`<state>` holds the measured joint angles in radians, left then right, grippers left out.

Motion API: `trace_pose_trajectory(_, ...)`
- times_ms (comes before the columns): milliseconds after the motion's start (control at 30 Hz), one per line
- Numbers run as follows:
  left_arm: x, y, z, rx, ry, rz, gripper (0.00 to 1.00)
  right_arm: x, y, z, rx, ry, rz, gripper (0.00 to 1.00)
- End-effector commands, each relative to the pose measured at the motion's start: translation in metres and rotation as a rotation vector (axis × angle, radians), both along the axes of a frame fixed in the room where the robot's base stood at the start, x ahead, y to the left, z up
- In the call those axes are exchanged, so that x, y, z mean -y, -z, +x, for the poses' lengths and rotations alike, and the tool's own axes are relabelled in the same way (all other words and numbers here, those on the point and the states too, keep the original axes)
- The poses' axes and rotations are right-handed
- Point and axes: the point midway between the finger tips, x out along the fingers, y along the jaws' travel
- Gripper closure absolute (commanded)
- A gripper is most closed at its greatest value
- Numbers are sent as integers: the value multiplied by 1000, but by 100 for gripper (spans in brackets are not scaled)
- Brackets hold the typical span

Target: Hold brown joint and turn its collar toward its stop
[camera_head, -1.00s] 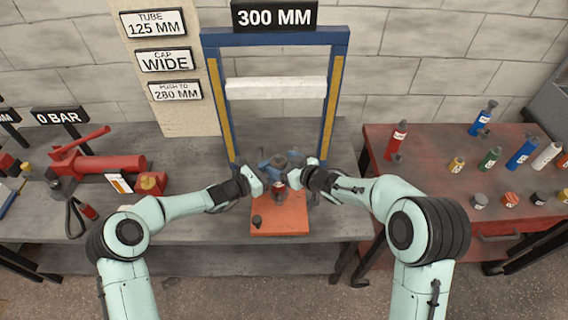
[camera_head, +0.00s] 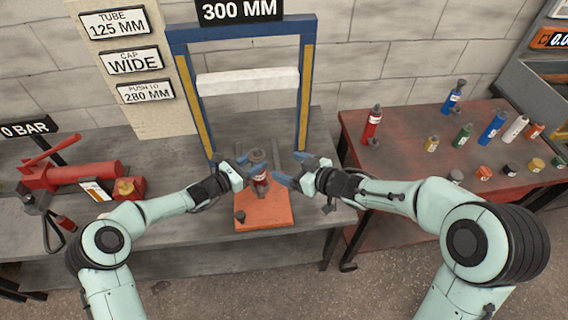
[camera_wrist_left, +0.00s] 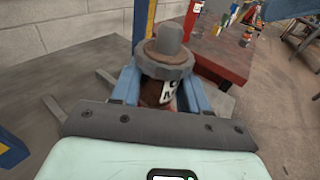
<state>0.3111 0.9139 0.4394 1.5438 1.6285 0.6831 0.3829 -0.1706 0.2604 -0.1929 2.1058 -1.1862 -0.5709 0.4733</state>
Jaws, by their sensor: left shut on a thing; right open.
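The brown joint (camera_wrist_left: 158,93), with a white label and a ridged grey collar (camera_wrist_left: 165,60) on top, stands upright between my left gripper's blue fingers (camera_wrist_left: 162,98) in the left wrist view. In the head view the joint (camera_head: 260,180) is above the orange plate (camera_head: 263,212), its grey collar (camera_head: 257,157) uppermost. My left gripper (camera_head: 252,172) is shut on its body from the left. My right gripper (camera_head: 294,170) is open and empty, just right of the joint and apart from it. The collar's stop cannot be made out.
A blue frame (camera_head: 310,80) with a white crossbar stands behind the joint under a 300 MM sign. A red pump (camera_head: 85,174) is at left on the grey bench. A red table (camera_head: 400,165) at right holds several bottles and caps. A small dark part (camera_head: 240,216) lies on the plate.

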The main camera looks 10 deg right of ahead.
Motion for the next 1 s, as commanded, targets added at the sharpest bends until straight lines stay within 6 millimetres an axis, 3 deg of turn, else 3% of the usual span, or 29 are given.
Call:
trace_pose_trajectory(333,0,1,0,-1,1,0,73,0,0,0,-1,0,-1,18)
trace_pose_trajectory(367,0,1,0,-1,1,0,46,0,0,0,-1,0,-1,18)
trace_pose_trajectory(400,0,1,0,-1,1,0,33,0,0,0,-1,0,-1,18)
trace_pose_trajectory(433,0,1,0,-1,1,0,26,0,0,0,-1,0,-1,18)
trace_pose_trajectory(767,-2,0,-1,-1,0,1,26,0,0,0,-1,0,-1,18)
trace_pose_trajectory(1000,-33,-3,-21,-1,-3,3,26,0,0,0,-1,0,-1,18)
